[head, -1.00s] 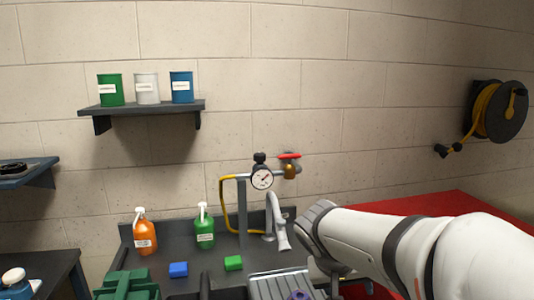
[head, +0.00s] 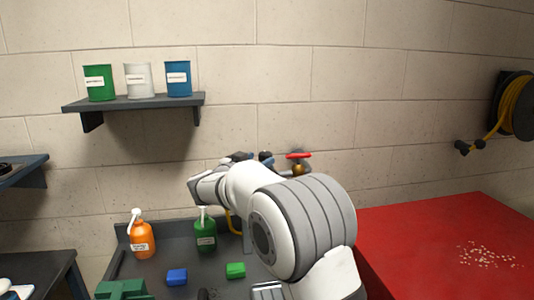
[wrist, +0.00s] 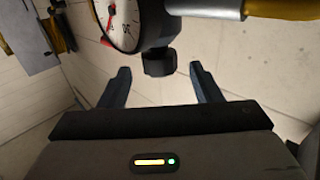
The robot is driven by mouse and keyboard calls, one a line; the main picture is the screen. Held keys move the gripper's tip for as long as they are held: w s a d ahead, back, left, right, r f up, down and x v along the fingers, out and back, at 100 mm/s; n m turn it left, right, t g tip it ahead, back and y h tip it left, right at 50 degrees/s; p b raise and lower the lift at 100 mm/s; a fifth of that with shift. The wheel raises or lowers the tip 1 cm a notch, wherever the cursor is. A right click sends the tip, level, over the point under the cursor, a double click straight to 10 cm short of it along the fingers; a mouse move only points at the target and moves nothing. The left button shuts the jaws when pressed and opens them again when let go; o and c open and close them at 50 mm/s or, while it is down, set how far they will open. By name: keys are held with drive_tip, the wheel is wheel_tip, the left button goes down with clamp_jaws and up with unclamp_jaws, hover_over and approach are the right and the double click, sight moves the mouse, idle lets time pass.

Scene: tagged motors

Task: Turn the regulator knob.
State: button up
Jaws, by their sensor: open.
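The regulator's black knob (wrist: 159,62) shows in the wrist view, below the white-faced pressure gauge (wrist: 122,22) with its red needle. My gripper (wrist: 161,80) is open, with one dark finger on each side of the knob. The knob lies between the fingertips in the picture, with gaps on both sides; I cannot tell whether it is deep enough between them. In the head view my arm covers the gauge, and small dark parts show above the arm where I cannot separate knob from fingers.
A red-handled valve (head: 298,157) stands just right of the regulator. A metal pipe (wrist: 205,8) runs beside the gauge. An orange bottle (head: 142,238), a green bottle (head: 205,232), a blue block (head: 177,276) and a green block (head: 236,270) stand on the sink counter. A red surface (head: 430,250) lies right.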

sight(262, 158)
drive_tip(key=shift+p+x, duration=0.6)
drive_tip(key=shift+x, duration=1.65)
drive_tip(key=shift+c, duration=0.4)
